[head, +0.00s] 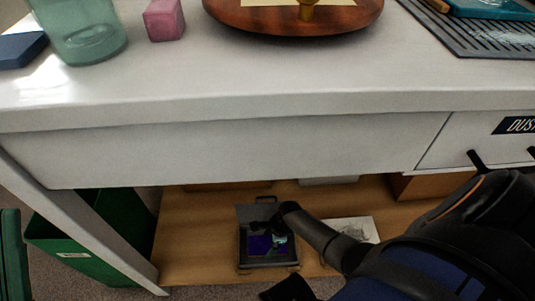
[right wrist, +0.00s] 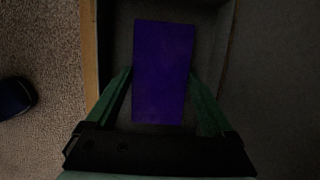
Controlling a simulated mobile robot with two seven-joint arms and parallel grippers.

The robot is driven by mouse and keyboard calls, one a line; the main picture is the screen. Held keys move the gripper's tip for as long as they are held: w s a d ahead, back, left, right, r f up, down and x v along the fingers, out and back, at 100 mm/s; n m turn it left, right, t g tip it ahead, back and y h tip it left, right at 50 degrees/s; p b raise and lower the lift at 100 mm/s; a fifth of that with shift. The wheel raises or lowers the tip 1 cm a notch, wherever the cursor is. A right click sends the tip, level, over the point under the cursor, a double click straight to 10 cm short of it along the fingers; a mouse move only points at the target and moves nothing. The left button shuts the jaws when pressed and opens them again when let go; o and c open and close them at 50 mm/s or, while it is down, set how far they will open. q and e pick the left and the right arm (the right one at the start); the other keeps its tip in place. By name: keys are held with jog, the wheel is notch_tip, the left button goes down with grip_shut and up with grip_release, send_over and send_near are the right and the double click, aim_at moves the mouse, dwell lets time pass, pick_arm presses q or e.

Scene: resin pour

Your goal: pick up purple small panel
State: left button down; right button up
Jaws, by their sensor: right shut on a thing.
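The purple small panel (head: 258,245) is in a dark open case (head: 243,262) on the low wooden shelf under the table. My right gripper (head: 279,240) reaches down into the case from the right. In the right wrist view, the panel (right wrist: 162,70) lies between the two green fingers of my right gripper (right wrist: 160,78), which is shut on it. The panel still appears inside the case walls. The view is dark, so contact with the case floor cannot be told. My left gripper is not in view.
The white tabletop (head: 250,75) overhangs the shelf (head: 185,240). A green bin (head: 80,262) stands left, beside the table leg (head: 90,235). A white sheet-like thing (head: 362,228) lies right of the case. A jar (head: 85,30) and a pink block (head: 165,20) stand on the table.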

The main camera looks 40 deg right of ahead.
jog(key=c, duration=0.5)
jog(key=shift+o, duration=0.2)
jog(key=shift+r, duration=0.1)
